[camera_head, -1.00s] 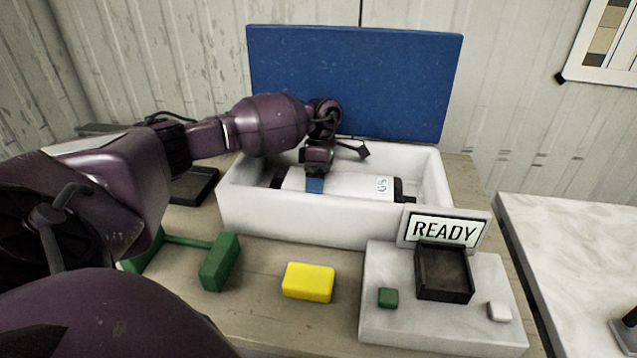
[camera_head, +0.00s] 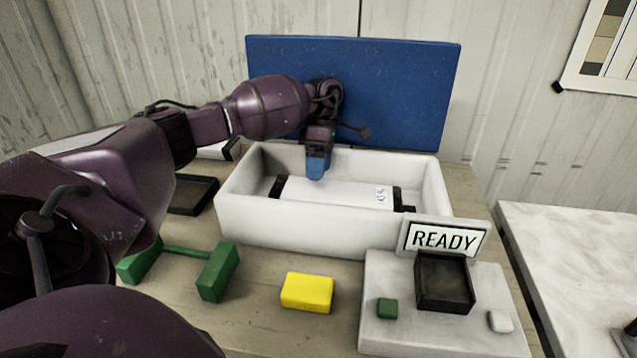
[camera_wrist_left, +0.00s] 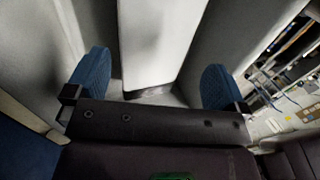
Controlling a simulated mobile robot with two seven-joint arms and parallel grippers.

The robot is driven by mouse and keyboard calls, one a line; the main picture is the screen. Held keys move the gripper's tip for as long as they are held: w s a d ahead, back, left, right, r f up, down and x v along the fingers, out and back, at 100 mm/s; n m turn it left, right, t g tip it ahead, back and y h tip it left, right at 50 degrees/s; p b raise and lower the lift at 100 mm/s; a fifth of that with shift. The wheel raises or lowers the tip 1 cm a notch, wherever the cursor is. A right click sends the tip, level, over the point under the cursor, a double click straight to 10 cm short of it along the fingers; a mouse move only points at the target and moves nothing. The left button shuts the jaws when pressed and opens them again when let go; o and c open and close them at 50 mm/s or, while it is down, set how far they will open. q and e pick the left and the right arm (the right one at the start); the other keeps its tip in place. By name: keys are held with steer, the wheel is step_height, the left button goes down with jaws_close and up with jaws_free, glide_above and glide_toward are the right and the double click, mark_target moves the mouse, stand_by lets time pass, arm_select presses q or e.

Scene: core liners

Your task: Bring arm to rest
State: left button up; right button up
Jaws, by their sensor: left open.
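My left arm reaches in from the left in the head view. My left gripper (camera_head: 317,167) points down above the white open box (camera_head: 300,230), with a blue fingertip showing. A white core liner (camera_head: 335,192) with black end bands and a small printed label lies inside the box, below the gripper. In the left wrist view my two blue fingers (camera_wrist_left: 155,85) stand wide apart, with the white liner (camera_wrist_left: 160,45) beyond and between them; nothing is gripped. My right gripper is not in view.
A blue lid (camera_head: 370,95) stands up behind the box. In front lie a yellow block (camera_head: 307,292) and a green holder (camera_head: 218,272). A white station (camera_head: 400,335) with a READY screen (camera_head: 444,239) and black tray (camera_head: 444,285) stands front right. A dark tray (camera_head: 190,195) sits left.

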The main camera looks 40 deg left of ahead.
arm_select(q)
steer(key=shift+w+a+r, duration=0.15)
steer(key=shift+r, duration=0.45)
